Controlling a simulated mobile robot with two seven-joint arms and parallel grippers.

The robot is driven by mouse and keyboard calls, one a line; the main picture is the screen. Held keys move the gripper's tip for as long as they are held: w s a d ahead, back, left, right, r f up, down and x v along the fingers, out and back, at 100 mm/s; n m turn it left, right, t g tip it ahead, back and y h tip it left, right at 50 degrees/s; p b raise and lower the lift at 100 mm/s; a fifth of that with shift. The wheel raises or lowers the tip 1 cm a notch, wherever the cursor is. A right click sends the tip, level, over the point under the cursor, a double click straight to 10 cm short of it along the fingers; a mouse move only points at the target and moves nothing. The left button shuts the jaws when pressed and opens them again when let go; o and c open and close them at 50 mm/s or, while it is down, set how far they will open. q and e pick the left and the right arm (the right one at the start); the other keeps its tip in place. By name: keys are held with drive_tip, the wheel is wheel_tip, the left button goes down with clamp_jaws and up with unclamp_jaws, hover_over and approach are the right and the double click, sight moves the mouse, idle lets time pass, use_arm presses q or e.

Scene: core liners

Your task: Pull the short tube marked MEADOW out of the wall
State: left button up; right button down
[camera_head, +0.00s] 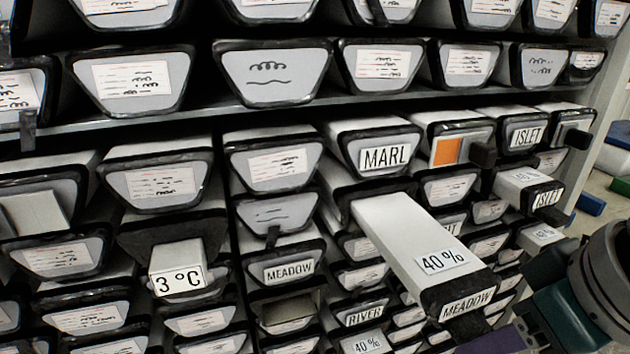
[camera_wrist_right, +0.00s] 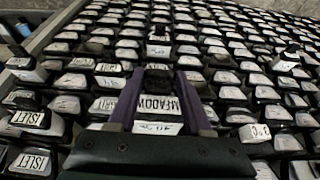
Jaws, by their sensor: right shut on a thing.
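The tube marked MEADOW (camera_head: 415,245) sticks far out of the wall, with a pale top, a 40 % label and a dark-rimmed end bearing the name. Its back end meets the wall face below the MARL tube, and I cannot tell how much is still inside. In the right wrist view its MEADOW end (camera_wrist_right: 157,106) lies between the purple fingers of my right gripper (camera_wrist_right: 158,90), which is shut on it. In the head view this gripper (camera_head: 490,335) shows at the lower right, partly cut off. Another end labelled MEADOW (camera_head: 289,271) sits in the wall further left. My left gripper is not in view.
Tubes jut out nearby: one marked 3°C (camera_head: 176,265) at the left, and ISLET tubes (camera_head: 528,187) at the right, close to my right arm. An orange-marked end (camera_head: 446,152) is above. Dark tabs protrude from some ends. Open floor shows at the far right.

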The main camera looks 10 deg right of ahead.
drive_tip(key=shift+s+d+p, duration=0.2)
drive_tip(key=shift+s+p, duration=0.45)
drive_tip(key=shift+s, duration=1.45)
drive_tip(key=shift+c, duration=1.2)
unclamp_jaws()
